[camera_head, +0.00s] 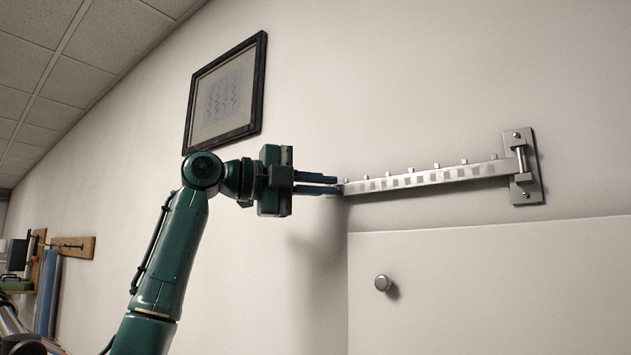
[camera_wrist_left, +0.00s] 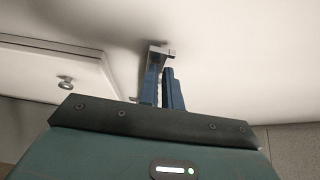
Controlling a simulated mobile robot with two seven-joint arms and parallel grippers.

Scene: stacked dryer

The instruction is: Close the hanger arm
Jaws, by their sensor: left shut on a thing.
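The hanger arm (camera_head: 425,177) is a long silver bar with slots and small pegs along it. It runs from a hinge on a wall bracket (camera_head: 525,168) at the right to its free end at the left. My left gripper (camera_head: 338,185) is at that free end, with its blue fingers shut on the bar's tip. In the left wrist view the fingers (camera_wrist_left: 165,85) meet the end of the hanger arm (camera_wrist_left: 158,52), close to the pale wall. My right gripper is not in view.
A white cabinet panel (camera_head: 480,290) with a round knob (camera_head: 382,283) is below the bar. A framed picture (camera_head: 226,95) hangs on the wall above my left arm. A wooden rack (camera_head: 72,246) with hooks is at the far left. The wall around the bar is bare.

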